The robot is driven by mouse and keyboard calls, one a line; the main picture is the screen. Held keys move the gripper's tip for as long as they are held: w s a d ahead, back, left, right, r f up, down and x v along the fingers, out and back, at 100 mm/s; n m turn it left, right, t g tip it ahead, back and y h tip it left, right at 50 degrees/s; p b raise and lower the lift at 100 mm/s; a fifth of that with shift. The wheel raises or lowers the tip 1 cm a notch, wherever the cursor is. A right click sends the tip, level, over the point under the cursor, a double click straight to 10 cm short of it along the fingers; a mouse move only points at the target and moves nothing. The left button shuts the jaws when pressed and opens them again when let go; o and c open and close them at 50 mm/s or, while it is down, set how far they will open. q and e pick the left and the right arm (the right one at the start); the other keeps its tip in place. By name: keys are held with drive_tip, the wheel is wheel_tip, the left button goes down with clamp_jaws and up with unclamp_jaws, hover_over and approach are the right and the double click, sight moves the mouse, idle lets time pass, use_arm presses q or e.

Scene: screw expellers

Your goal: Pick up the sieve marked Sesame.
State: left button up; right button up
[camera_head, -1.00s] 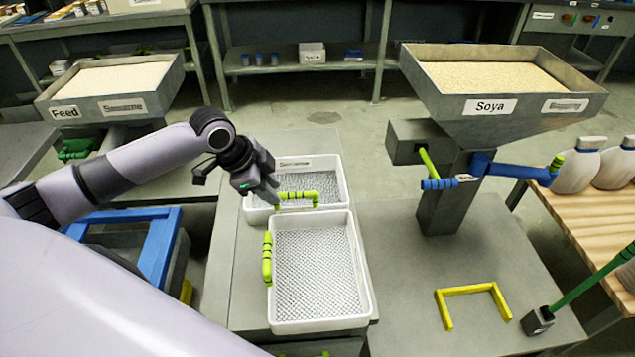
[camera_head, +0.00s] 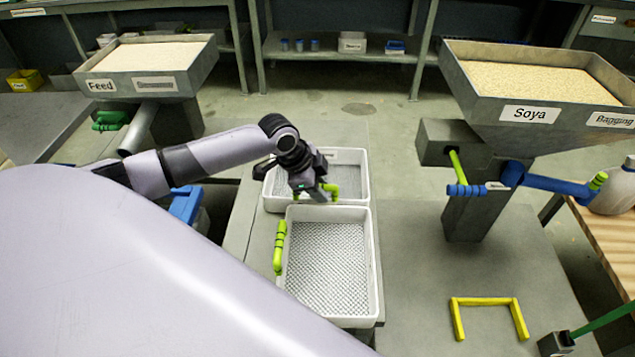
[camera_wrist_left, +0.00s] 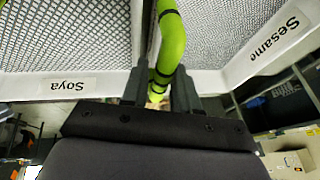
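Two white sieves with mesh floors lie in the middle. The far sieve (camera_head: 357,157) is partly hidden by my left gripper; the near sieve (camera_head: 374,262) lies in front of it. In the left wrist view, the sieve marked Sesame (camera_wrist_left: 242,64) is on the right and the one marked Soya (camera_wrist_left: 104,84) on the left. My left gripper (camera_head: 322,192) is at the far sieve's yellow-green handle (camera_head: 334,187). In the left wrist view, the handle (camera_wrist_left: 172,40) passes between its two fingers (camera_wrist_left: 160,85). I cannot tell whether they press on it. My right gripper is out of view.
The Soya hopper (camera_head: 530,113) with blue and green handles stands at the right. The Feed hopper (camera_head: 145,84) stands at the back left. A yellow bracket (camera_head: 487,301) lies on the grey table right of the sieves. The table between has free room.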

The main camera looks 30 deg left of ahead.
use_arm(q)
drive_tip(key=shift+f, duration=0.1)
clamp_jaws()
drive_tip(key=shift+w, duration=0.1)
